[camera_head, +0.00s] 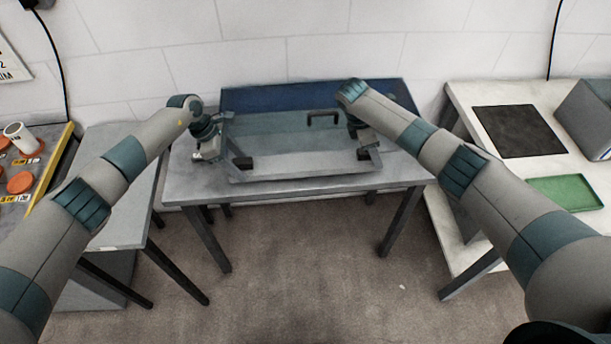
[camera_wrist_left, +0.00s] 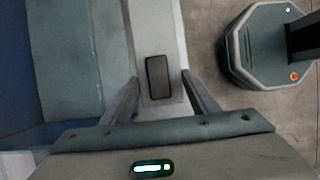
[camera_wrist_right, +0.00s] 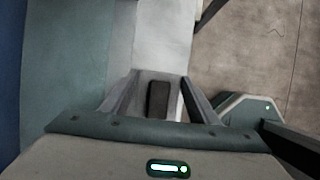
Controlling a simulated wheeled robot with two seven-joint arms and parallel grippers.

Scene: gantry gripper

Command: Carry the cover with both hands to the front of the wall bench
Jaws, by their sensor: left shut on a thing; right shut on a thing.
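The cover (camera_head: 285,143), a wide grey-framed panel with a see-through teal face and a black handle (camera_head: 323,117) at its back, is over the grey wall bench (camera_head: 190,182). I cannot tell whether it touches the bench top. My left gripper (camera_head: 238,161) is shut on its left end, at a black grip (camera_wrist_left: 157,77) between the fingers in the left wrist view. My right gripper (camera_head: 367,152) is shut on its right end, with a similar black grip (camera_wrist_right: 158,99) in the right wrist view. My arms and hands hide parts of both ends.
A dark blue panel (camera_head: 270,98) is at the back of the bench by the wall. On the right, a white table (camera_head: 465,110) holds a black mat (camera_head: 518,131), a green tray (camera_head: 565,193) and a grey bin (camera_head: 590,115). A grey side table (camera_head: 125,220) stands left. Floor in front is clear.

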